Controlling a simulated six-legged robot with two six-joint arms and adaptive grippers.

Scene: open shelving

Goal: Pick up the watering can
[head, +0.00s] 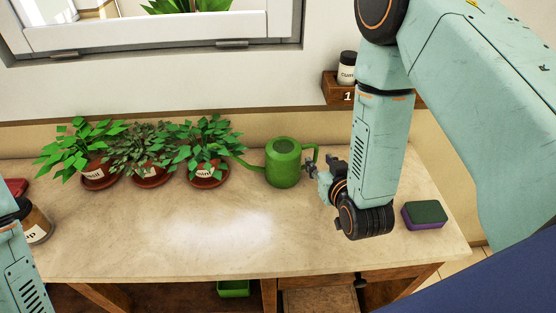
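The green watering can (284,163) stands upright on the counter, right of the potted plants. Its spout points left toward the nearest plant and its handle is on the right. My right gripper (312,166) is at the handle side of the can, close to the handle. The fingers are small and partly overlap the handle, so I cannot tell whether they are open, shut or touching it. My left arm shows only at the lower left edge, and its gripper is out of view.
Three potted plants (149,168) stand on saucers left of the can. A jar (36,222) is at the far left. A green and purple sponge (424,215) lies right of my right arm. A small wooden shelf (338,88) holds a jar. The counter's front middle is clear.

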